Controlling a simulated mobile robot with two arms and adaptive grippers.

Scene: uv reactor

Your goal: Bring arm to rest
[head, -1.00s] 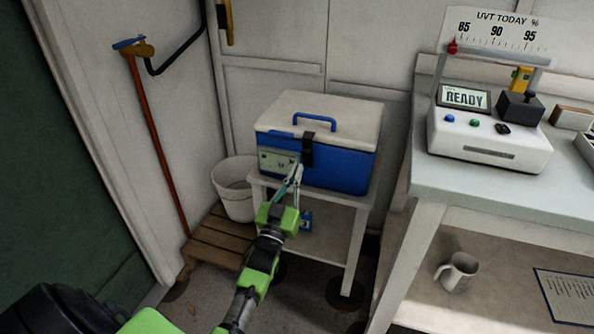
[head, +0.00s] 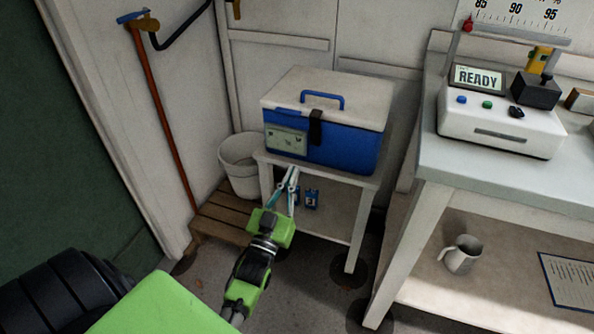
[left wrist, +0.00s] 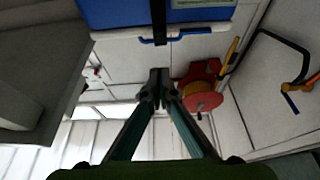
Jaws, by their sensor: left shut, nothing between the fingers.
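My left gripper (head: 290,173) is in front of the small white side table, just below the lower front edge of a blue cool box (head: 345,150) in the head view. Its fingers are shut with nothing between them. In the left wrist view the two fingers (left wrist: 159,82) meet at their tips, empty, with the blue cool box (left wrist: 205,14) at the top edge. My green and black left arm runs down from the gripper. My right gripper does not show in either view.
The cool box sits on the white side table (head: 362,225), with small blue items (head: 311,199) on the lower shelf. A white bucket (head: 240,165) stands left. A white bench (head: 470,185) with a READY instrument (head: 500,125) is right. A red reel (left wrist: 200,88) shows in the wrist view.

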